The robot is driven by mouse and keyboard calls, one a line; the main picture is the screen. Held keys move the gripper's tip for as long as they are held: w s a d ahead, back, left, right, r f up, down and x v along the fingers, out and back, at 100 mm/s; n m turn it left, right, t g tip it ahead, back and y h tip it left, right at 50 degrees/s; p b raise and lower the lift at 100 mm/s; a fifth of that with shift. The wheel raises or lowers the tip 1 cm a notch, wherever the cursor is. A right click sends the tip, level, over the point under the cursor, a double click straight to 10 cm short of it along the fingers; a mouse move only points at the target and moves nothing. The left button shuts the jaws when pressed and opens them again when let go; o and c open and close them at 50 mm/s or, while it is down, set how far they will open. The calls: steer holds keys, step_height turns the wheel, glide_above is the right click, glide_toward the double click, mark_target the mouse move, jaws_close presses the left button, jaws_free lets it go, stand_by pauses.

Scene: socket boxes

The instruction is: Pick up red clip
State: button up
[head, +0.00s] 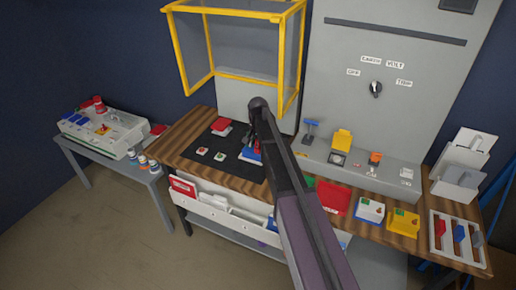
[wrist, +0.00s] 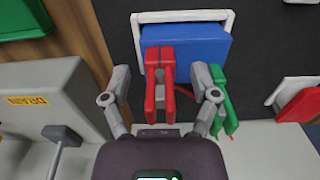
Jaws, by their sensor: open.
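The red clip (wrist: 160,75) stands in the middle of the wrist view, its two parallel arms in front of a blue block (wrist: 190,42) with a white rim. My gripper (wrist: 161,74) is open, with one grey finger on each side of the red clip. Gaps show between the fingers and the clip. A green clip (wrist: 224,100) sits just right of the right finger, close to it or touching. In the head view my arm hides most of the gripper and clips; the blue block (head: 248,157) shows beside the arm on the black mat.
A red block (wrist: 300,102) in a white frame lies at the right.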

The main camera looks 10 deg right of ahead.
jaws_close()
steer(key=shift+r, duration=0.1)
step_height(320, 180, up, 3)
steer(key=p, duration=0.2)
steer(key=shift+f+p, duration=0.2)
steer(key=shift+p, duration=0.2)
steer(key=s+a+r+p, duration=0.2)
steer(key=s, duration=1.3)
steer(key=shift+s+a, duration=0.25)
steer(key=shift+s, duration=0.15)
steer(key=shift+s, duration=0.15)
